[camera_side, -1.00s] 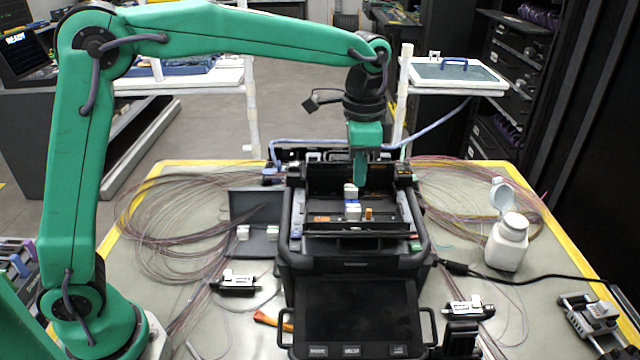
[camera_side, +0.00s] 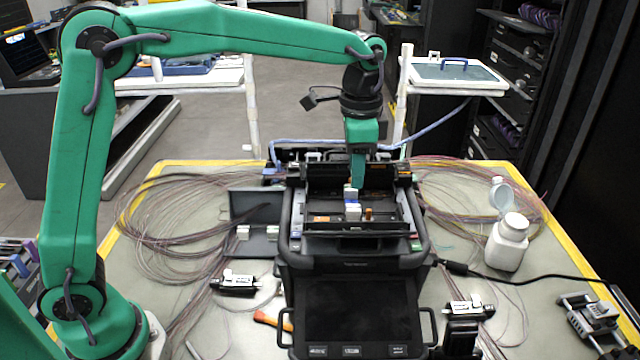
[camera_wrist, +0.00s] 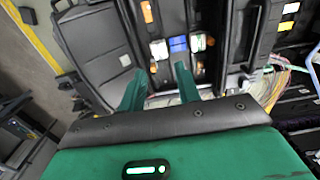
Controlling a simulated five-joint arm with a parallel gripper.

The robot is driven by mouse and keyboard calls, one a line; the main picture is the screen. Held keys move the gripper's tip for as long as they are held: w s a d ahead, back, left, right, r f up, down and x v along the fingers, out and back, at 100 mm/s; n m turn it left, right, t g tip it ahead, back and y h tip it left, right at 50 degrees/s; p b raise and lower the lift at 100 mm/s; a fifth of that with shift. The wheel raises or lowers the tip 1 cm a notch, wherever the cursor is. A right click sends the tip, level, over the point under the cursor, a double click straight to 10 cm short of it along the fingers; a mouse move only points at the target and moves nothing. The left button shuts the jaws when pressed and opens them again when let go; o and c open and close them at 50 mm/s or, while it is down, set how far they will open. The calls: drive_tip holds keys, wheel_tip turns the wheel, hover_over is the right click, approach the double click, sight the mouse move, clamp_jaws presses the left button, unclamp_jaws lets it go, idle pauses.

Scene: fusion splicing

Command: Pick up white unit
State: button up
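Inside the open splicer (camera_side: 424,240) are small white units, one (camera_side: 350,190) just below my fingertips and another (camera_side: 353,211) with a blue part nearer the front. The wrist view shows a white unit (camera_wrist: 159,49) beside a blue piece (camera_wrist: 178,44), with a second white unit (camera_wrist: 197,42) to its right. My gripper (camera_side: 357,186) points down over the splicer's rear half. In the wrist view my gripper (camera_wrist: 160,78) has its two fingers apart with nothing seen held between them. Whether a finger touches the rear unit cannot be told.
A dark bracket (camera_side: 250,209) with two white blocks stands left of the splicer. A white bottle (camera_side: 507,243) stands at the right. Coiled fibres (camera_side: 150,225) lie on both sides of the mat. The splicer's dark walls and raised lid parts surround the units closely.

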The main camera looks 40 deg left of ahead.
sight(352, 207)
drive_tip(key=shift+a+f, duration=0.15)
drive_tip(key=shift+f, duration=1.15)
drive_tip(key=shift+f, duration=0.1)
drive_tip(key=shift+s+f, duration=0.1)
drive_tip(key=shift+f, duration=2.45)
clamp_jaws()
drive_tip(key=shift+r, duration=0.2)
